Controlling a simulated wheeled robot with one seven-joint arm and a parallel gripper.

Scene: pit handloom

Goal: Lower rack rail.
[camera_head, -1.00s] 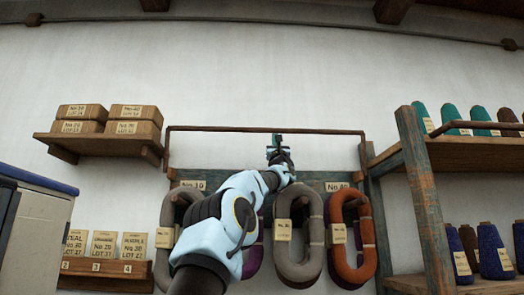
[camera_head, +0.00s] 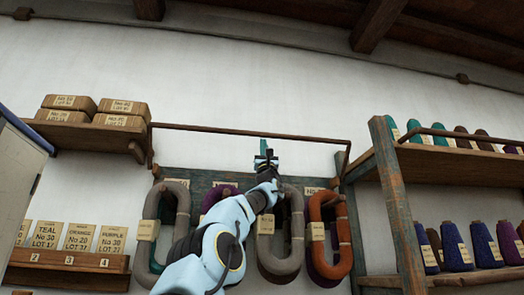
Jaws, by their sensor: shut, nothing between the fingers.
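The rack rail (camera_head: 215,130) is a thin brown bar across the top of the yarn rack, with bent ends coming down at each side. It stands raised above the rack's blue-green backboard (camera_head: 205,182). My gripper (camera_head: 264,147) is shut and empty, pointing up at the middle of the rail. Grey skeins (camera_head: 283,262) and an orange skein (camera_head: 328,235) hang on the rack below. My arm hides part of the rack's middle.
A shelf (camera_head: 90,135) with wrapped boxes is at the left, above a card holder (camera_head: 70,260). A wooden shelf unit (camera_head: 400,215) with yarn cones stands close on the right. The white wall above the rail is clear.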

